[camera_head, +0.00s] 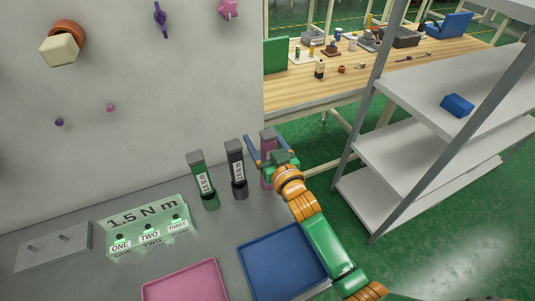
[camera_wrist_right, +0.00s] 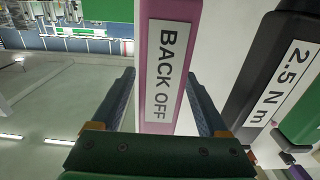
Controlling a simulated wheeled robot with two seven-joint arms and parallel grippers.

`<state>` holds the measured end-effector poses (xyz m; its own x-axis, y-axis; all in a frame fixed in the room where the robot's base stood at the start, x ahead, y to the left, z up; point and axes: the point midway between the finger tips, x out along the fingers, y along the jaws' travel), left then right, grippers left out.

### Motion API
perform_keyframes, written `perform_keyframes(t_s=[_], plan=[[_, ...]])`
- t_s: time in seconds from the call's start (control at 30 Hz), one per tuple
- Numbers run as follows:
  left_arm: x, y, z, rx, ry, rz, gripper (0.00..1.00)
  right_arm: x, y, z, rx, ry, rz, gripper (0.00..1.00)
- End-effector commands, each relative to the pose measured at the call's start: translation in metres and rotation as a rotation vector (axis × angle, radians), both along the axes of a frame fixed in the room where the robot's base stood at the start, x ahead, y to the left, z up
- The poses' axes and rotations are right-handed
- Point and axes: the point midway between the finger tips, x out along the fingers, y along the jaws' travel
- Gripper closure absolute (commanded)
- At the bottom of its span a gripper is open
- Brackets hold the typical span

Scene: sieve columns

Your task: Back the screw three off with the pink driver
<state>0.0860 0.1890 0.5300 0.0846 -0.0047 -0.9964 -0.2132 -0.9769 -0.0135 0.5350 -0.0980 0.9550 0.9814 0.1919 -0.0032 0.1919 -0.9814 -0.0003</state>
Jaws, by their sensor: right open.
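The pink driver (camera_head: 268,178), labelled BACK OFF in the right wrist view (camera_wrist_right: 152,50), stands upright at the right end of a row of drivers. My right gripper (camera_head: 266,147) is open, with one finger on each side of the pink driver; gaps show beside it in the wrist view. A pale green block (camera_head: 150,240) marked 1.5 N m bears the labels ONE, TWO and THREE. Screw three (camera_head: 172,215) is at its right end, small and hard to make out. My left gripper is not in view.
The black driver (camera_head: 236,170), labelled 2.5 N m in the wrist view (camera_wrist_right: 272,85), and the green driver (camera_head: 203,182) stand to the left. A pink tray (camera_head: 185,284) and a blue tray (camera_head: 285,262) lie in front. A grey shelf (camera_head: 435,100) stands right.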

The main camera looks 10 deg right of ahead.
Motion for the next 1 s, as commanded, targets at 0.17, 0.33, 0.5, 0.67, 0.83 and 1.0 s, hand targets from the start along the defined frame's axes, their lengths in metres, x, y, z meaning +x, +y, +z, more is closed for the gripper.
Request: perform_keyframes(t_s=[0.17,0.33,0.5,0.67,0.83,1.0], plan=[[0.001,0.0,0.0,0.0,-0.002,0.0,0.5,0.0,0.0,0.0,0.0,0.0,0.0,0.25],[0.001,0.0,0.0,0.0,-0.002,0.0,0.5,0.0,0.0,0.0,-0.001,0.0,0.0,0.71],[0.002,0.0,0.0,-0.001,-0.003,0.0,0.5,0.0,0.0,-0.001,-0.001,0.001,0.0,1.0],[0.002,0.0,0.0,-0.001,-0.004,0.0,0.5,0.0,0.0,0.0,-0.001,-0.001,0.0,1.0],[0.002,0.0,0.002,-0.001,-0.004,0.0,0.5,0.0,-0.001,0.007,-0.002,-0.002,0.0,1.0],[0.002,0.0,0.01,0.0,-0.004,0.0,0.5,0.0,0.0,0.051,-0.002,-0.007,0.001,1.0]])
